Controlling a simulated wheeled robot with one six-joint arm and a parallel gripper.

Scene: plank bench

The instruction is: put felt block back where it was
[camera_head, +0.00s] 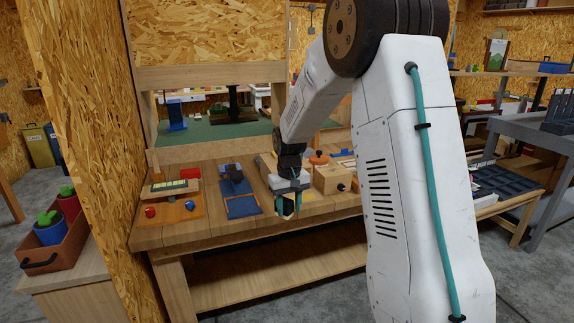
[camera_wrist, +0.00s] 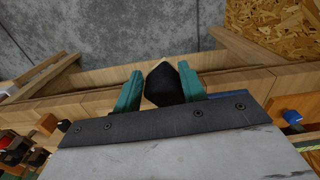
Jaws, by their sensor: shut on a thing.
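The felt block (camera_wrist: 165,88) is dark, with a pointed outline in the wrist view. It sits between the teal fingers of my gripper (camera_wrist: 160,86), which is shut on it. In the head view my gripper (camera_head: 286,208) hangs at the front edge of the plank bench (camera_head: 215,250), right of a blue board (camera_head: 241,207). Only a small pale and dark part of what it holds shows there between the fingers. In the wrist view, bench edge and grey floor lie beyond the block. I cannot tell its height above the bench.
A dark object (camera_head: 235,173) stands on the blue board. Left of it, an orange board (camera_head: 172,214) carries a red and a blue knob. A wooden box (camera_head: 331,180) and an orange lidded pot (camera_head: 319,158) stand right of my gripper. A planter (camera_head: 68,243) is far left.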

